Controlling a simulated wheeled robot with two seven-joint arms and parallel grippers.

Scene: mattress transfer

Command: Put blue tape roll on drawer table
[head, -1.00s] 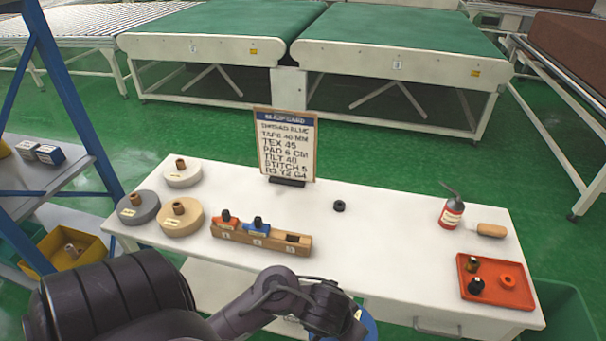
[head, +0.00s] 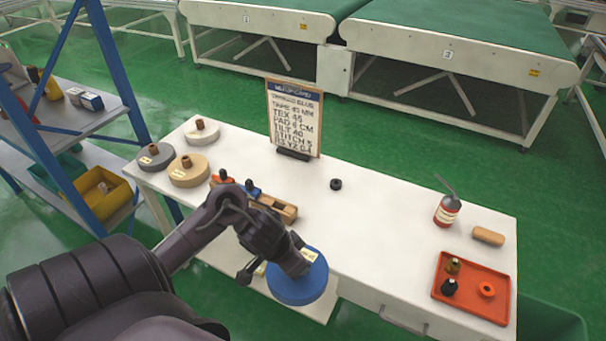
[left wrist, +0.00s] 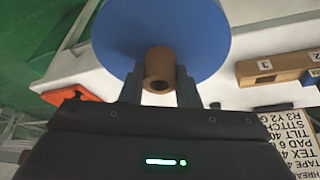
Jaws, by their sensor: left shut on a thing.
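The blue tape roll (head: 299,282) is a flat blue disc with a pale label on top. My left gripper (head: 303,268) is shut on it, at the front edge of the white drawer table (head: 370,235). In the left wrist view the blue roll (left wrist: 160,35) fills the top, and its brown core (left wrist: 159,68) sits between the two fingers of my left gripper (left wrist: 160,85). Whether the roll touches the table is unclear. My right gripper is not in view.
Grey, tan and white rolls (head: 189,170) stand at the table's left end, beside a wooden block (head: 283,211) with spools.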

